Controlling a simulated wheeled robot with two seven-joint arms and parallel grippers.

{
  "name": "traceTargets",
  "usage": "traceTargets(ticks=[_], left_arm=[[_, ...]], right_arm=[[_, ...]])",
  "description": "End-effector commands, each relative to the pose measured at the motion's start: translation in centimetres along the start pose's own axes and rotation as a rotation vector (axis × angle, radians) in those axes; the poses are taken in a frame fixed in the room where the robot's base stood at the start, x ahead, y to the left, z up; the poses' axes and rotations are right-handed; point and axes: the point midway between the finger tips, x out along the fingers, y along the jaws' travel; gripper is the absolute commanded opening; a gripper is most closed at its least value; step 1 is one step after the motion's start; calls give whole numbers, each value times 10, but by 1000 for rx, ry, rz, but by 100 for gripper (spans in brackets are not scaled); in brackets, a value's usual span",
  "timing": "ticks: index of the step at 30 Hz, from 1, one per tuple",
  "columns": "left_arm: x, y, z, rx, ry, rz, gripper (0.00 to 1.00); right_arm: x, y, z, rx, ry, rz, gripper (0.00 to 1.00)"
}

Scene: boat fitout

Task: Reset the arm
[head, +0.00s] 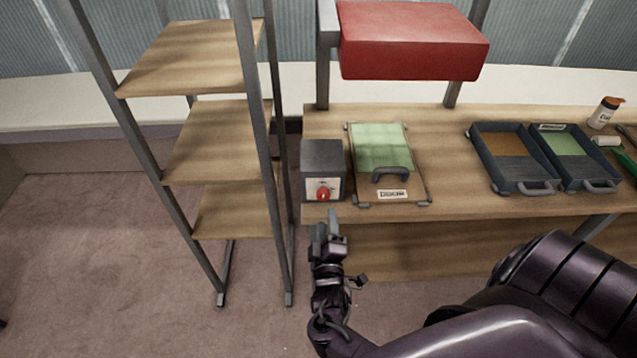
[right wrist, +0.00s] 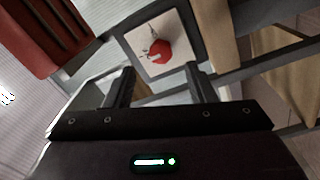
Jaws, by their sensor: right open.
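My right gripper (head: 326,226) is in front of the workbench edge, just below a dark grey box with a red knob. It is open and empty. In the right wrist view the two fingers of my right gripper (right wrist: 160,90) stand apart, with the red knob (right wrist: 160,51) on its pale plate beyond them. In the head view the red knob (head: 323,194) is on the front of the grey control box (head: 322,158). The fingers look apart from the knob. My left gripper does not show.
A green-panelled case (head: 380,148) with a handle lies right of the box. Two dark trays (head: 484,127) (head: 598,182) and a white bottle (head: 605,112) stand farther right. A red block-shaped housing (head: 412,42) hangs above the bench. A wooden shelf rack (head: 218,142) stands at left.

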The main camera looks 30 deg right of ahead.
Motion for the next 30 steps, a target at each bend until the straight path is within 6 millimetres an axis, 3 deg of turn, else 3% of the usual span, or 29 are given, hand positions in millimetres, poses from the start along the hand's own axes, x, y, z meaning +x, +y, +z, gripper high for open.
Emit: traceTargets(ticks=[8,11,14,17,21,25,30], left_arm=[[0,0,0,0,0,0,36],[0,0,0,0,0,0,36],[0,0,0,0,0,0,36],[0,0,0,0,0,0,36],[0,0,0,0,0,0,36],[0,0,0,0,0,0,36],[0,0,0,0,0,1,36]], right_arm=[[-1,-6,2,5,1,-18,50],[-8,-34,11,30,3,-99,50],[-25,-86,31,82,-10,-258,50],[-57,-148,62,149,-61,-460,50],[-120,-220,113,234,-190,-733,50],[-192,-267,165,297,-362,-956,50],[-285,-297,223,352,-612,-1176,50]])
